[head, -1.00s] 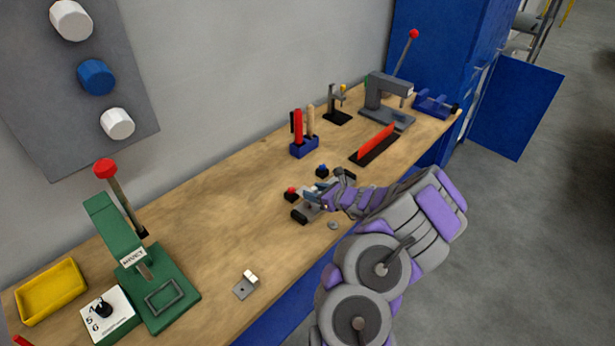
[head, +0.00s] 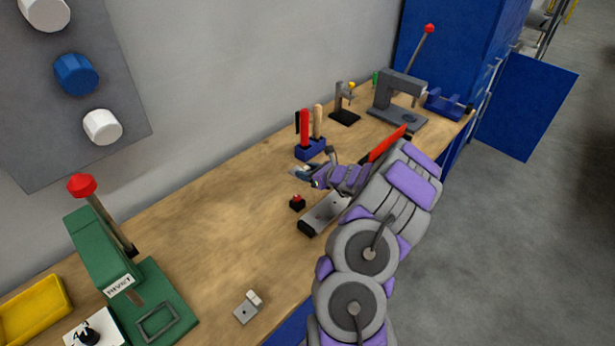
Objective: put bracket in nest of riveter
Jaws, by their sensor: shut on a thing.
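The green riveter (head: 105,250), labelled RIVET, stands at the lower left with its red-knobbed lever raised. Its nest (head: 158,320) is a rectangular frame on the green base and looks empty. A small grey L-shaped piece (head: 247,308), which looks like a bracket, lies on the bench to the right of the riveter. My gripper (head: 303,172) is over the middle of the bench, well away from the riveter. It is shut on a small grey-blue part at its tips, too small to identify.
Below my gripper are a red button (head: 297,202) and a grey bar fixture (head: 322,215). A blue tool holder (head: 311,150) and a grey press (head: 400,98) stand farther back. A yellow tray (head: 35,308) is at lower left.

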